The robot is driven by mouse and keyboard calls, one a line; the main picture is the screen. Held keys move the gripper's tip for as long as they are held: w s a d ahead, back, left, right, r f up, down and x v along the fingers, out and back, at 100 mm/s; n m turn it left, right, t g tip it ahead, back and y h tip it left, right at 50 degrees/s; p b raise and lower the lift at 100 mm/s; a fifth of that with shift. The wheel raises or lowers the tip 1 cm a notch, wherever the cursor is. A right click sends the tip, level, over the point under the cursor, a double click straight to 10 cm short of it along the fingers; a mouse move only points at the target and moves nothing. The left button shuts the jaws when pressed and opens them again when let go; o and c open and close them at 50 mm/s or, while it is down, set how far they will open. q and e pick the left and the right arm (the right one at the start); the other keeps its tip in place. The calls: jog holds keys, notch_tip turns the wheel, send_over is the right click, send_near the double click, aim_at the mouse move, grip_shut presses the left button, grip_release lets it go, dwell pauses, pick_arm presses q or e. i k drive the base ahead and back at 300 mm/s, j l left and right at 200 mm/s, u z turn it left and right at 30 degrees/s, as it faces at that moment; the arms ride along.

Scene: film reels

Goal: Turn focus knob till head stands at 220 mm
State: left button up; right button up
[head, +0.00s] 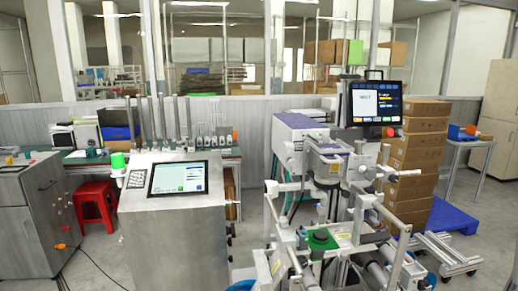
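A white and grey machine (335,185) with rollers and metal arms stands right of centre. A purple-topped unit (302,122) sits on its upper left. No focus knob, height scale or 220 mm mark can be made out at this distance, and I cannot tell which part is the head. Neither of my grippers is in view.
A steel cabinet (178,238) with a tilted touch screen (178,177) stands left of the machine. A monitor (374,103) is above the machine. Stacked cartons (418,150) on a blue pallet (450,217) are at right. A red stool (95,202) stands left. Floor shows between them.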

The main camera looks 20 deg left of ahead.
aim_at(370, 174)
jog(key=u, duration=0.4)
jog(key=i+l+u, duration=0.15)
jog(key=l, duration=0.2)
jog(key=i+l+u, duration=0.15)
jog(key=l, duration=0.25)
jog(key=i+l+u, duration=0.15)
jog(key=l, duration=0.25)
jog(key=l+u, duration=0.15)
jog(key=l, duration=0.3)
jog(key=i+l+u, duration=0.15)
jog(key=l, duration=0.25)
jog(key=k+j+u, duration=0.15)
jog(key=k, duration=0.25)
